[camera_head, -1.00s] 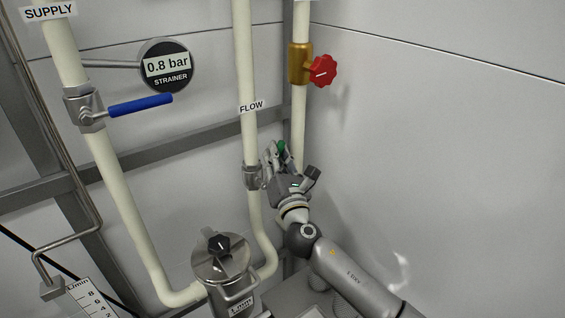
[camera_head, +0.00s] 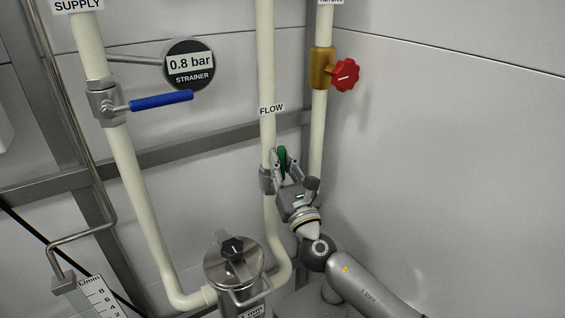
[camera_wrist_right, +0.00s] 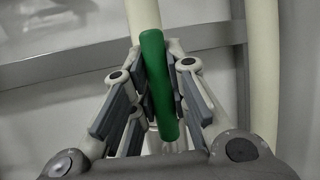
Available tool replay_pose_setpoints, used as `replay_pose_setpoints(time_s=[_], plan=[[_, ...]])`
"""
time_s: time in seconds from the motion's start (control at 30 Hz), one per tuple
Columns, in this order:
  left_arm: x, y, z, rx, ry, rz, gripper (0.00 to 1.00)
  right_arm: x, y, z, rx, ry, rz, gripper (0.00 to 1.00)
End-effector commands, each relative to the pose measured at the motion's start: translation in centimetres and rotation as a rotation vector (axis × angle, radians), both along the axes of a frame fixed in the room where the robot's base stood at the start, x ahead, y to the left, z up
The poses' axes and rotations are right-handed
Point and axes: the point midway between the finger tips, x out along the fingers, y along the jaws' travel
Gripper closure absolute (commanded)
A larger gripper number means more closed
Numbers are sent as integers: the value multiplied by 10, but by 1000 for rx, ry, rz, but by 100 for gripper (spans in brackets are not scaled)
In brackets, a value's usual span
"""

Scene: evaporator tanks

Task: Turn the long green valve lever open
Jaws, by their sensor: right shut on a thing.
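The green valve lever (camera_head: 283,157) is at the valve (camera_head: 265,180) on the FLOW pipe, in the middle of the head view. My right gripper (camera_head: 284,168) is shut on the lever. The gripper hides part of the lever and valve in the head view. My left gripper is in neither view.
A blue lever (camera_head: 162,101) on the SUPPLY pipe (camera_head: 130,170) is at left, below a 0.8 bar gauge (camera_head: 189,65). A red knob (camera_head: 345,75) is on the pipe at right. A strainer housing (camera_head: 234,268) stands below. The right wall is bare.

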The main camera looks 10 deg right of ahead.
Motion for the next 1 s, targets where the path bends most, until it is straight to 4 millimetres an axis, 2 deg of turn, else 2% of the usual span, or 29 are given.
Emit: replay_pose_setpoints(time_s=[0.27, 0.3, 0.47, 0.8, 1.0], plan=[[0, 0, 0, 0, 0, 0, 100, -1, 2, -4, -10, 4, 2, 100], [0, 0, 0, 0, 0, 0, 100, -1, 2, -4, -10, 4, 2, 82], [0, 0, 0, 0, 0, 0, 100, 0, 1, -3, -7, 2, 1, 62], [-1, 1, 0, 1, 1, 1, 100, -2, 1, -2, -4, 1, 1, 62], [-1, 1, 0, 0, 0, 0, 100, -20, -2, -11, -4, 4, 2, 62]])
